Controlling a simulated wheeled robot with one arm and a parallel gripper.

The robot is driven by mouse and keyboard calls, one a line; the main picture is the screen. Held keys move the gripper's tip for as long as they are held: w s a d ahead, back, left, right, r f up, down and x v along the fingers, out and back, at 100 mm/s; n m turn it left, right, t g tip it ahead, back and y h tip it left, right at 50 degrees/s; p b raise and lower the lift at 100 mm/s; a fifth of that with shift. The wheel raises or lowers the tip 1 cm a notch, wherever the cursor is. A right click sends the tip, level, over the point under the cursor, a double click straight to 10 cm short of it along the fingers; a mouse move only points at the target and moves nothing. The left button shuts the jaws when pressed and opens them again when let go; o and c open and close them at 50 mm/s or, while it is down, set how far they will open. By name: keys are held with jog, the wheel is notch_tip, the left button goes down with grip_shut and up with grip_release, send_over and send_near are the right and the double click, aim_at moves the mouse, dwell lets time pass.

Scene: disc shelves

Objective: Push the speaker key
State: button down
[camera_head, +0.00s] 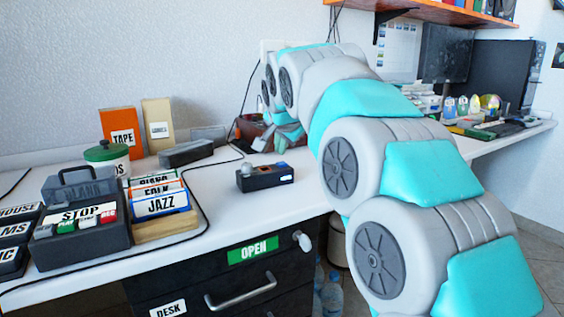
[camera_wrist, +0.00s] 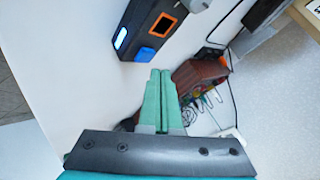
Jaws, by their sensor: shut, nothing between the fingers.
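A small black box (camera_head: 265,181) stands on the white desk in the head view, with a pale knob at its left. In the wrist view the black box (camera_wrist: 150,20) is at the top. It carries a blue key (camera_wrist: 146,53), an orange-framed square (camera_wrist: 163,24) and a glowing blue-white strip (camera_wrist: 120,38). I see no label naming the speaker key. My gripper (camera_wrist: 160,72) is shut and empty, its green fingers side by side. In the wrist view its tips appear just below and right of the blue key, with no clear contact. In the head view my arm largely hides the fingers.
A brown holder (camera_wrist: 205,72) with pens and cables is right of my fingers in the wrist view. Left on the desk are a tape recorder (camera_head: 80,243), a JAZZ card rack (camera_head: 160,203) and a dark bar (camera_head: 187,153). The desk front around the box is clear.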

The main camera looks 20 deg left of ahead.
aim_at(281, 165)
jog(key=shift+r+p, duration=1.55)
jog(key=shift+r, duration=1.25)
